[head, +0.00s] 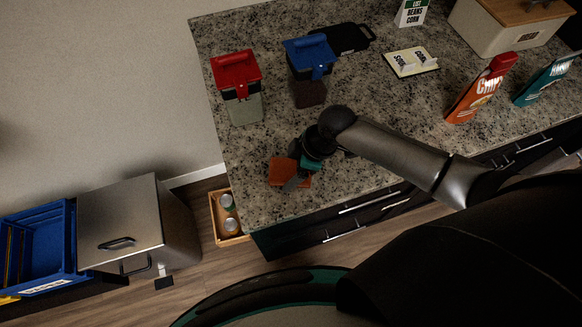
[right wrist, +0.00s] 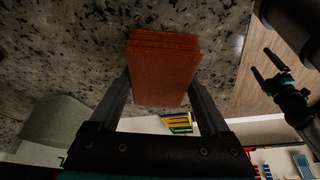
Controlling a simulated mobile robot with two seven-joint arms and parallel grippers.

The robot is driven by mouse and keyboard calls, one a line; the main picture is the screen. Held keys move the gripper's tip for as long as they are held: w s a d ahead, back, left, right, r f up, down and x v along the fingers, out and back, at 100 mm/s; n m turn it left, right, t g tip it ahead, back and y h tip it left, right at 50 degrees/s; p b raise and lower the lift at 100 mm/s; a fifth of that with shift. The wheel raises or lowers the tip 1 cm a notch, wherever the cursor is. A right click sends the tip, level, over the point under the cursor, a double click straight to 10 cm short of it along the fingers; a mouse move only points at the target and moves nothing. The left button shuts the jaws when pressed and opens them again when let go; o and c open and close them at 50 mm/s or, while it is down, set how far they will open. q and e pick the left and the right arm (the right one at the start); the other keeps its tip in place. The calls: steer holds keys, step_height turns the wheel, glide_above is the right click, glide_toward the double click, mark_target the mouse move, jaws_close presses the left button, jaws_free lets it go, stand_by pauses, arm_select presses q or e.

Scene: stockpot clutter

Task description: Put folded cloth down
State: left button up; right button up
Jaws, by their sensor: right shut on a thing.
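The folded cloth (head: 277,170) is orange-brown and layered. In the head view it is over the front left part of the speckled stone counter (head: 365,95). My right gripper (head: 298,176) is shut on it. In the right wrist view the cloth (right wrist: 165,70) sits between the two dark fingers, with counter stone behind it. I cannot tell whether its underside touches the counter. My left gripper (right wrist: 266,67) shows only in the right wrist view, at the right edge, with its fingers apart and empty, away from the cloth.
A red-lidded container (head: 238,88) and a blue-lidded container (head: 308,70) stand behind the cloth. A wooden crate (head: 217,213) with cans is below the counter's left edge.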

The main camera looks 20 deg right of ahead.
steer(key=o, duration=0.9)
steer(key=shift+s+f, duration=0.2)
steer(key=shift+f, duration=0.1)
steer(key=shift+o, duration=0.6)
steer(key=shift+s+f, duration=0.1)
steer(key=shift+f, duration=0.05)
steer(key=shift+r, duration=0.6)
steer(key=p+v, duration=0.1)
steer(key=v, duration=1.1)
steer(key=shift+w+p, duration=0.3)
